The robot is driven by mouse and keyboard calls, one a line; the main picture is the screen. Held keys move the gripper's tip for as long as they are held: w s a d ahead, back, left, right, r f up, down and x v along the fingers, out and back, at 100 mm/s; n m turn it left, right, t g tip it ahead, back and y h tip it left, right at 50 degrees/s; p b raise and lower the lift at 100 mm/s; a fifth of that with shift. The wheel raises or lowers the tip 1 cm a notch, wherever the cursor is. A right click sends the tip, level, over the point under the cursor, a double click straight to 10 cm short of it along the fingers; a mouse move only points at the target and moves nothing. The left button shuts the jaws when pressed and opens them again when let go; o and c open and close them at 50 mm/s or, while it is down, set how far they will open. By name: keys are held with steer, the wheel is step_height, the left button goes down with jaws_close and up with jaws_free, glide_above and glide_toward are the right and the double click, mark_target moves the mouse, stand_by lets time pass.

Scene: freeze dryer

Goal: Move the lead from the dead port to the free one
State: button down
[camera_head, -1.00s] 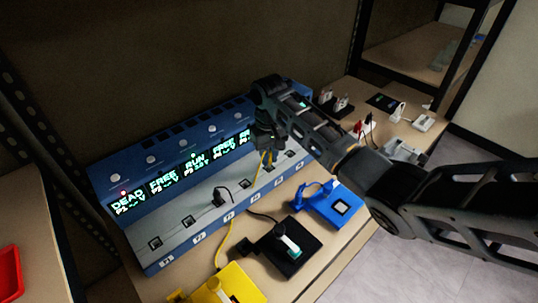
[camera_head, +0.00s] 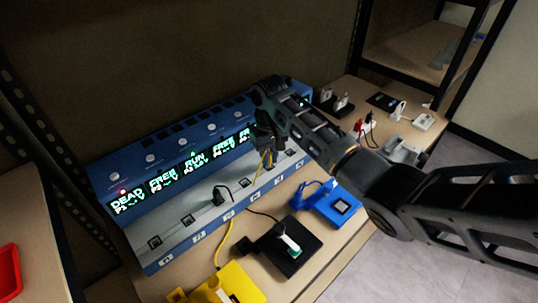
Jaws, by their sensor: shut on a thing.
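The blue power unit (camera_head: 118,178) has a row of lit displays above a sloping grey panel of sockets. The leftmost display reads DEAD (camera_head: 126,202), with a red light above it; its socket (camera_head: 155,242) is empty. The second display reads FREE (camera_head: 162,182), and its socket (camera_head: 188,220) is empty. The third reads RUN, with a black plug (camera_head: 219,196) in its socket. The fourth reads FREE (camera_head: 224,145). My gripper (camera_head: 267,152) is shut on the yellow lead (camera_head: 227,243) over the right part of the panel. The plug end and the jaws are partly hidden.
The yellow device (camera_head: 238,283), a black device (camera_head: 292,247) and a blue device (camera_head: 337,205) stand in front of the unit. A power strip and small chargers (camera_head: 423,122) lie at the back right. A dark rack post stands at the left.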

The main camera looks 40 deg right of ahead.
steer(key=shift+f+b, duration=0.35)
steer(key=shift+f, duration=0.45)
steer(key=c, duration=1)
jaws_free()
steer(key=shift+o, duration=0.2)
steer(key=shift+r, duration=0.1)
steer(key=shift+r+b, duration=0.4)
steer(key=shift+r, duration=3.4)
